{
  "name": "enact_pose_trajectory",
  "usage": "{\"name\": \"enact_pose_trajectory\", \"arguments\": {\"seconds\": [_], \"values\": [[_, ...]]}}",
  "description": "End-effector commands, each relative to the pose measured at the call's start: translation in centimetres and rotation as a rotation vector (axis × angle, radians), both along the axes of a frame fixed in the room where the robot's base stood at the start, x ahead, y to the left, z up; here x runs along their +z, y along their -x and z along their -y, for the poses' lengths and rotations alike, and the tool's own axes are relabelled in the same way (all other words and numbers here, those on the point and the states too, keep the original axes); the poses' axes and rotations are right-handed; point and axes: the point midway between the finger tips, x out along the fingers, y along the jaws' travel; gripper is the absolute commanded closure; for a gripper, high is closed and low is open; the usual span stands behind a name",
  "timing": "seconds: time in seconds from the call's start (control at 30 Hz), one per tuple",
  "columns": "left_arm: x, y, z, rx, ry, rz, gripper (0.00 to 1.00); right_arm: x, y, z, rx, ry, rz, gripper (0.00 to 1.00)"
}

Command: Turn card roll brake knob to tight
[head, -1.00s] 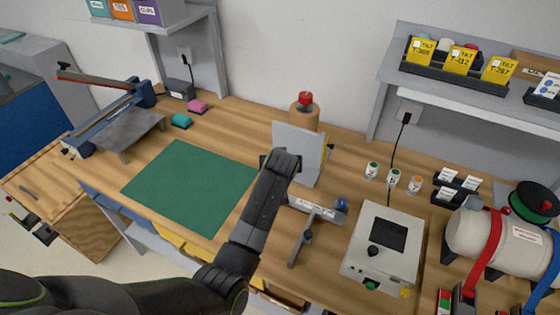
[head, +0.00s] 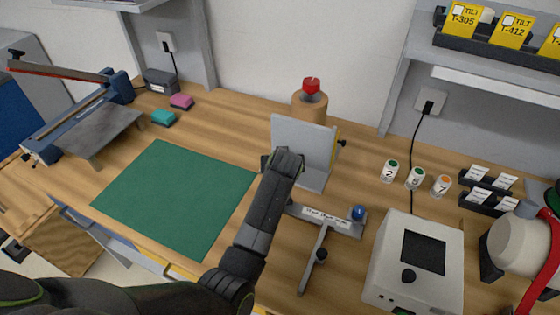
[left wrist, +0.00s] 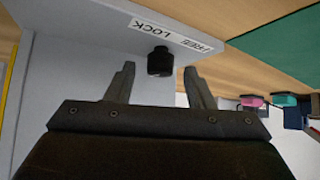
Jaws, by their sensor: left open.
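A card roll (head: 309,108) stands upright at the back of the bench, with a red knob (head: 311,85) on top. In front of it stands a grey upright panel (head: 303,138). In the left wrist view, a black knob (left wrist: 160,60) sits on the panel beside a white label reading FREE and LOCK. My left gripper (left wrist: 159,84) is open, its fingertips on either side of this knob and just short of it, with nothing held. In the head view my left arm hides the gripper's fingers and the lower panel. My right gripper is not in view.
A T-shaped metal fixture with a blue ball knob (head: 358,212) lies right of my arm. A grey box with a dark screen (head: 423,253) stands further right. Several numbered pots stand behind it. A green mat (head: 175,195) lies clear on the left.

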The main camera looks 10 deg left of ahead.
Motion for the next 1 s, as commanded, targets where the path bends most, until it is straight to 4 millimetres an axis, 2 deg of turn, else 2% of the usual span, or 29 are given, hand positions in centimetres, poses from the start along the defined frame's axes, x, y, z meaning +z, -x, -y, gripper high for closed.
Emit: {"name": "enact_pose_trajectory", "arguments": {"seconds": [0.07, 0.37, 0.7, 1.0], "values": [[-0.52, 0.05, 0.08, 0.001, 0.001, 0.0, 0.52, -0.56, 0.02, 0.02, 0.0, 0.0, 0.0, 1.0], [-0.45, 0.06, 0.08, 0.001, 0.0, 0.0, 0.52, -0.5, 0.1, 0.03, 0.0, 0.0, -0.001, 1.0], [-0.45, 0.04, 0.06, 0.001, 0.0, 0.0, 0.96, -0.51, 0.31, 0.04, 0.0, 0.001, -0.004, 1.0], [-0.23, 0.06, -0.08, -0.033, -0.002, 0.0, 0.96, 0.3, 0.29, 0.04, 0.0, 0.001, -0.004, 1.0]]}}
